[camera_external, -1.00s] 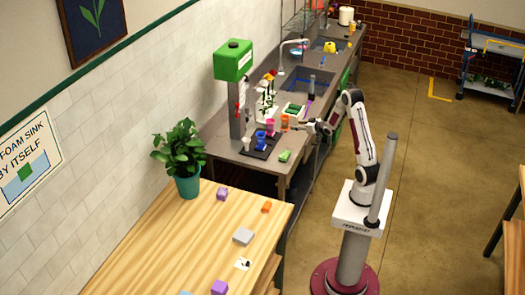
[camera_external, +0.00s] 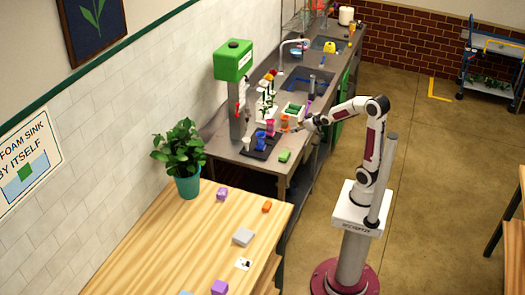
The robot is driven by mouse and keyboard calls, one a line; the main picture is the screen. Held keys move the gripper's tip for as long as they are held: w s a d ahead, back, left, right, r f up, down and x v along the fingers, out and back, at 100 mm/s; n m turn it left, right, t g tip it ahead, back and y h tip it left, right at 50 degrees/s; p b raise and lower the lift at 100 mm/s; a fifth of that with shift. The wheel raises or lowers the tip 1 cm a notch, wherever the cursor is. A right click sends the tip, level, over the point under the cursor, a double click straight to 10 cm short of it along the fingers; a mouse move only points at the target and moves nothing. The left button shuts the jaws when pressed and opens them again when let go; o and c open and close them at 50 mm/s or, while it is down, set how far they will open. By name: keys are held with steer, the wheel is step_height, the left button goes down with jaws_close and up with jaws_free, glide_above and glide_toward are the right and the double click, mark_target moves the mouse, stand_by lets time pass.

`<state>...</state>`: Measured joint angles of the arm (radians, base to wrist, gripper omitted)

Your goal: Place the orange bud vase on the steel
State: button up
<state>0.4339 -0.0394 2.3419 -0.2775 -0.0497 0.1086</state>
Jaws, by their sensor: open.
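The orange bud vase (camera_external: 285,122) stands upright on the steel counter (camera_external: 225,148), just right of the dark mat's far end. Whether its base clears the mat edge is too small to tell. My gripper (camera_external: 297,127) is open, low over the counter just right of the vase. A small gap seems to show between them, but the fingertips are tiny in this view.
A pink vase (camera_external: 270,127) and a blue vase (camera_external: 261,141) stand on the dark mat (camera_external: 259,153). A white cup (camera_external: 247,143) and a green block (camera_external: 285,156) are nearby. A green-topped dispenser (camera_external: 233,62) rises behind. The counter's front corner is bare.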

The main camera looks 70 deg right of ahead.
steer(key=s+a+r+n+g+y, duration=0.2)
steer(key=s+a+n+g+y, duration=0.1)
steer(key=s+a, duration=1.8)
steer(key=s+y, duration=0.1)
steer(key=s, duration=0.1)
steer(key=shift+s+r+g, duration=0.35)
steer(key=shift+g, duration=0.05)
